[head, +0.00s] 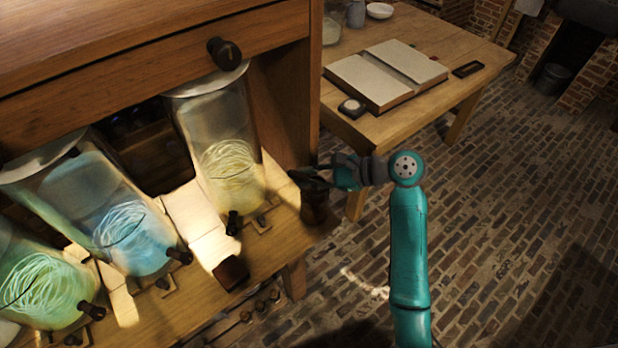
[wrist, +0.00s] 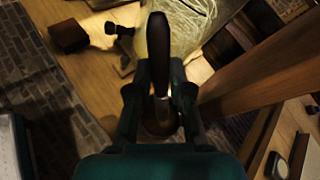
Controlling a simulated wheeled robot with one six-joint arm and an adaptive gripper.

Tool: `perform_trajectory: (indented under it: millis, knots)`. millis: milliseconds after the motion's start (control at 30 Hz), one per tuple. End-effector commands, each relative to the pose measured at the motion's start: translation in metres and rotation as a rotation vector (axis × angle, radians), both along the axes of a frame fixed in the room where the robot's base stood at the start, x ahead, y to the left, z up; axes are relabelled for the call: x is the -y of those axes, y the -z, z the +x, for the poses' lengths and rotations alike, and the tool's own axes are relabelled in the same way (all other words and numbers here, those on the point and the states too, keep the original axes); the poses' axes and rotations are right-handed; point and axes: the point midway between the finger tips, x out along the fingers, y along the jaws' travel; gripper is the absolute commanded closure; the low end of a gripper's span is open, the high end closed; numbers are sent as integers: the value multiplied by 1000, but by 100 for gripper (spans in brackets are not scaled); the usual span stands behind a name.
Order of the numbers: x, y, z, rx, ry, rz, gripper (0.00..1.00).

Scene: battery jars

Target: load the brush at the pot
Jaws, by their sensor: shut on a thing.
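My gripper (head: 322,181) is at the right end of the wooden bench, above a small dark brown pot (head: 314,210). In the wrist view my gripper (wrist: 160,75) is shut on the brush (wrist: 158,38), whose dark rounded handle stands up between the fingers. A paler section of the brush shows below the fingers, over the round, dim pot (wrist: 158,127). The bristles are hidden, so I cannot tell whether they touch what is in the pot.
Glass jars with coiled glowing strands, one yellow (head: 228,165), one blue (head: 135,235) and one green (head: 45,285), lean along the bench. A dark block (head: 231,272) lies at its front edge. A wooden post (head: 285,110) stands close behind my gripper. A table (head: 470,45) holds an open book (head: 385,75).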

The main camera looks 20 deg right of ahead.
Motion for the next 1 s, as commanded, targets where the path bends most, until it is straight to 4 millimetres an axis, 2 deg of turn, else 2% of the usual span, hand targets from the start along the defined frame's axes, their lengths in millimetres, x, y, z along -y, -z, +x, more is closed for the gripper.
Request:
perform_trajectory:
  millis: [700,1000]
  knots:
    - [0,-51,0,4,-1,-1,100]
    - [0,-61,0,2,-1,-1,100]
